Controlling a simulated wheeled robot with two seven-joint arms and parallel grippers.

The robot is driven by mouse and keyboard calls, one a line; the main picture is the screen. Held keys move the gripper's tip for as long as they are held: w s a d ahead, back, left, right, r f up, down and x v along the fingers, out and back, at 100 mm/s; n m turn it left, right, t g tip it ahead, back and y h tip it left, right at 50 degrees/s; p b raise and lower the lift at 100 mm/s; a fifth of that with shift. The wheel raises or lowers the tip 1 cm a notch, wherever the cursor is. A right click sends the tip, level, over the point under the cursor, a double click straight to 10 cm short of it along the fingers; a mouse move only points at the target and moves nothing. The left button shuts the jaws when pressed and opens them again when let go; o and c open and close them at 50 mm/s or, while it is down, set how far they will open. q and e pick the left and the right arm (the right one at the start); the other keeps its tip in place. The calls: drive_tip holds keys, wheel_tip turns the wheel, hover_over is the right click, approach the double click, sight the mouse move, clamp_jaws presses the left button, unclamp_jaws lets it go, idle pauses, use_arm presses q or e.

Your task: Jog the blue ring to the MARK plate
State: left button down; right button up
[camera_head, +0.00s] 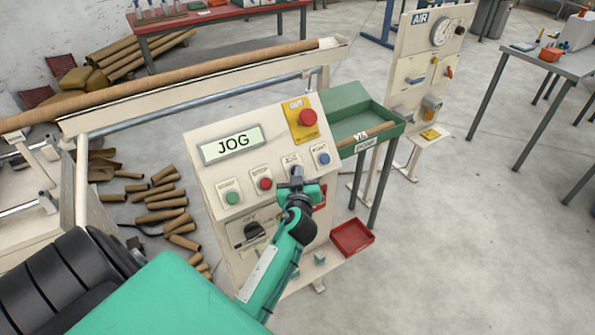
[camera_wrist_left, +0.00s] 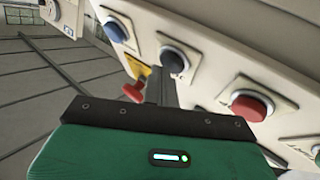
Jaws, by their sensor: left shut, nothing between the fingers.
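My left gripper (camera_head: 297,174) is shut and empty in front of the control panel (camera_head: 208,180), beside the black button under the JOG-type label. In the left wrist view its dark fingers (camera_wrist_left: 160,87) point up towards the black button (camera_wrist_left: 173,60). I cannot tell whether they touch it. The panel's display (camera_head: 232,145) reads JOG. A long brown paper tube (camera_head: 170,78) lies along the winder behind the panel. I cannot make out the blue ring or the MARK plate in either view. My right gripper is not in view.
The panel also has a green button (camera_head: 231,197), a red button (camera_head: 265,183), a blue button (camera_head: 324,159) and a red mushroom button (camera_head: 308,117) on a yellow plate. A green tray (camera_head: 350,103) stands behind. Cut tubes (camera_head: 160,215) litter the floor at left.

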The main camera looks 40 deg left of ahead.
use_arm(q)
drive_tip(key=shift+s+d+r, duration=0.25)
drive_tip(key=shift+d+r, duration=0.2)
drive_tip(key=shift+d, duration=0.15)
drive_tip(key=shift+r, duration=0.1)
drive_tip(key=shift+s+d+r+p, duration=0.35)
drive_tip(key=shift+d+r, duration=0.4)
drive_tip(key=shift+d, duration=0.15)
drive_tip(key=shift+s+d+r+p, duration=0.2)
drive_tip(key=shift+s+d+r, duration=0.15)
drive_tip(key=shift+d+r, duration=0.45)
